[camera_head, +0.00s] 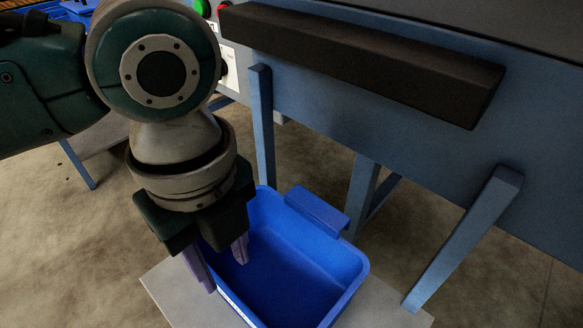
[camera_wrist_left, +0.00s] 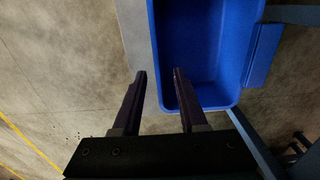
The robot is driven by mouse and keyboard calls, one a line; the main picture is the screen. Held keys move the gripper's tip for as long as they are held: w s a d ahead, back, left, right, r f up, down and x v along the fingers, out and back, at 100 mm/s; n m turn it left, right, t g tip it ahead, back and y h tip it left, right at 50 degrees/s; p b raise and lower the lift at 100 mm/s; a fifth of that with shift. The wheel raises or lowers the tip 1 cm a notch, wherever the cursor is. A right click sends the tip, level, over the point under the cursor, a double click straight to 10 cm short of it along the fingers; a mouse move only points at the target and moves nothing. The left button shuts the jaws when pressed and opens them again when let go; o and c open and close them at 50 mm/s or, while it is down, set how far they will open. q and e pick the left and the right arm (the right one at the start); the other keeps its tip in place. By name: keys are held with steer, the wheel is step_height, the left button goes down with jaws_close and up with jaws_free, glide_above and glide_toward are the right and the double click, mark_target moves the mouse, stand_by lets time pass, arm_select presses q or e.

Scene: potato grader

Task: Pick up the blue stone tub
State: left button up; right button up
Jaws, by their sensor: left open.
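The blue stone tub (camera_head: 318,255) is an open, empty-looking rectangular tub with a flat lip on its far right side. It stands on a grey platform (camera_head: 168,292) below the blue machine frame. My left gripper (camera_head: 225,262) is open, with its two purple fingers pointing down at the tub's left wall. In the left wrist view the tub (camera_wrist_left: 205,50) lies beyond the fingertips. The left gripper (camera_wrist_left: 160,76) has one finger over the tub and the other outside its left wall. I cannot tell whether the fingers touch the wall. My right gripper is not in view.
The blue machine (camera_head: 420,150) with a dark padded bar (camera_head: 360,62) rises behind and right of the tub. Its blue legs (camera_head: 263,125) stand close to the tub. A control panel with green and red buttons (camera_head: 203,8) is at the top. Concrete floor surrounds the platform.

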mark_target(232, 292)
arm_select(q)
step_height(232, 292, down, 3)
steer(key=shift+s+b, duration=0.15)
steer(key=shift+b, duration=0.35)
step_height(232, 292, down, 5)
steer(key=b, duration=0.3)
steer(key=shift+s+f, duration=0.1)
steer(key=shift+c, duration=0.3)
jaws_close()
stand_by(0.4)
